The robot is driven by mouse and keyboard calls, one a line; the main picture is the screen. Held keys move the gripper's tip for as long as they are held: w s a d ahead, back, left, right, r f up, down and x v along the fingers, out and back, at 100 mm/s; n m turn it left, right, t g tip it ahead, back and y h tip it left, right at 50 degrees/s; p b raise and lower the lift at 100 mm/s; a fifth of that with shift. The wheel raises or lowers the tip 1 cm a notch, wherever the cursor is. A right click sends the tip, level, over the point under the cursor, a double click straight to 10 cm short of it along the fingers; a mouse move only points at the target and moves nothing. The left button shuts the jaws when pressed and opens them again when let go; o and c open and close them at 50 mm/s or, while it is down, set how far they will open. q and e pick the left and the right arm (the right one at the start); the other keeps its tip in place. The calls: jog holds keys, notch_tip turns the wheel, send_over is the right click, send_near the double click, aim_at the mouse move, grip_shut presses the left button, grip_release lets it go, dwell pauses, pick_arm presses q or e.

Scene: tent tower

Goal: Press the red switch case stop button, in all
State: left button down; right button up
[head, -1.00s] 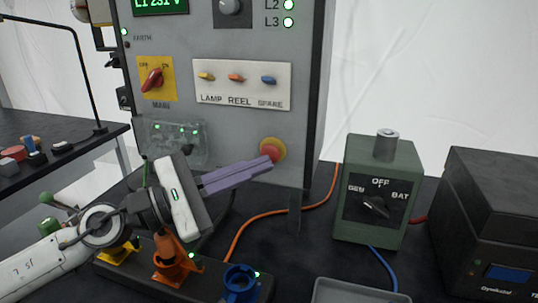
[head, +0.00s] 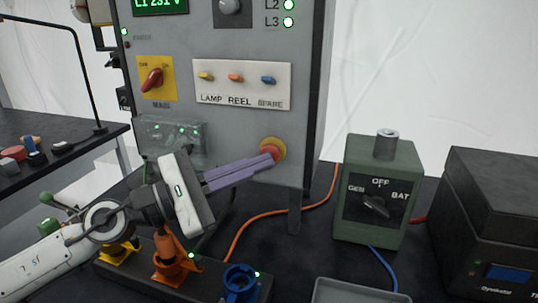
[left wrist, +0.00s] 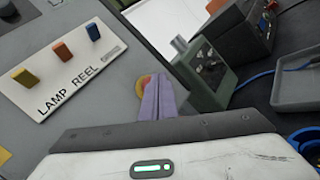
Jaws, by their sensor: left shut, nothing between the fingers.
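The red stop button (head: 269,150) sits on a yellow base low on the right of the grey switch case (head: 215,130). My left gripper (head: 272,158) comes in from the left with its purple fingers shut and empty. Its tips are at the button's front and overlap its lower left; I cannot tell whether they press it. In the left wrist view the shut fingers (left wrist: 157,97) hide most of the button, and a red and yellow edge (left wrist: 143,86) shows beside them. My right gripper is not in view.
A green selector box (head: 378,195) and a black device (head: 488,215) stand to the right. Yellow, orange and blue sockets (head: 240,285) stand in front of the case. An orange cable (head: 290,210) crosses the dark table. A grey tray (head: 358,292) lies at the front.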

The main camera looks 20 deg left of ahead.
pick_arm(q)
jog(key=shift+w, duration=0.6)
dwell(0.5)
dwell(0.3)
jog(key=shift+s, duration=1)
jog(key=shift+s, duration=0.1)
jog(key=s+b, duration=0.1)
jog(key=s, duration=0.3)
jog(key=shift+s+a, duration=0.1)
jog(key=shift+s, duration=0.3)
